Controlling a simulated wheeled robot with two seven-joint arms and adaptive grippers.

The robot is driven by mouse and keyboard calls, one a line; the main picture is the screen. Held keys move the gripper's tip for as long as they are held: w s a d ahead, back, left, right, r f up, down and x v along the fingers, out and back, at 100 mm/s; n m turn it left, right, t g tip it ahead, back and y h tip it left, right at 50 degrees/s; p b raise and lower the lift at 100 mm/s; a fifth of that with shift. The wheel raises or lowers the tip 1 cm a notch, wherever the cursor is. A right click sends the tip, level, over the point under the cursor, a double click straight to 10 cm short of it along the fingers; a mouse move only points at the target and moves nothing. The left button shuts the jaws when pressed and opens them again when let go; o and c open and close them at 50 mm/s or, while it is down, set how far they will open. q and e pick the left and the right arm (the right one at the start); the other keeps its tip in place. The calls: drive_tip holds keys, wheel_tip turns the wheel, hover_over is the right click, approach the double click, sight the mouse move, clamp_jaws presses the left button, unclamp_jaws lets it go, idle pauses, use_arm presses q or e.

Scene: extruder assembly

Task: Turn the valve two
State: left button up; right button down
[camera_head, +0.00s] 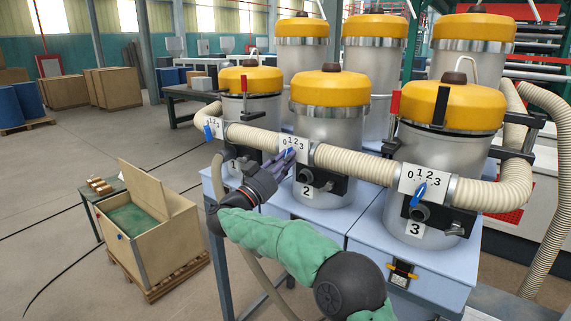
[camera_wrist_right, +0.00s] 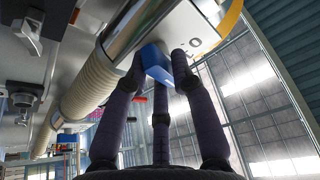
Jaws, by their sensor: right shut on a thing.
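Valve two is a white plate (camera_head: 296,144) marked 0 1 2 3 on the hose, above the label "2" on the middle front canister. Its blue handle (camera_wrist_right: 156,62) shows between my fingers in the right wrist view. My right gripper (camera_head: 286,162) is shut on this handle, its dark fingers reaching up from below left. In the head view the fingers hide part of the handle. Valve one's blue handle (camera_head: 208,131) is to the left, and valve three's blue handle (camera_head: 420,194) is to the right. My left gripper is not in view.
Ribbed cream hoses (camera_head: 355,162) run between the valves. Silver canisters with yellow lids (camera_head: 330,88) stand on a grey-blue bench (camera_head: 420,282). A wooden crate (camera_head: 162,232) stands at lower left. The floor between crate and bench is mostly clear.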

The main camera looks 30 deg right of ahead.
drive_tip(key=shift+f, duration=0.1)
drive_tip(key=c, duration=1.4)
unclamp_jaws()
drive_tip(key=shift+o, duration=0.2)
drive_tip(key=shift+a, duration=0.1)
drive_tip(key=v, duration=1.2)
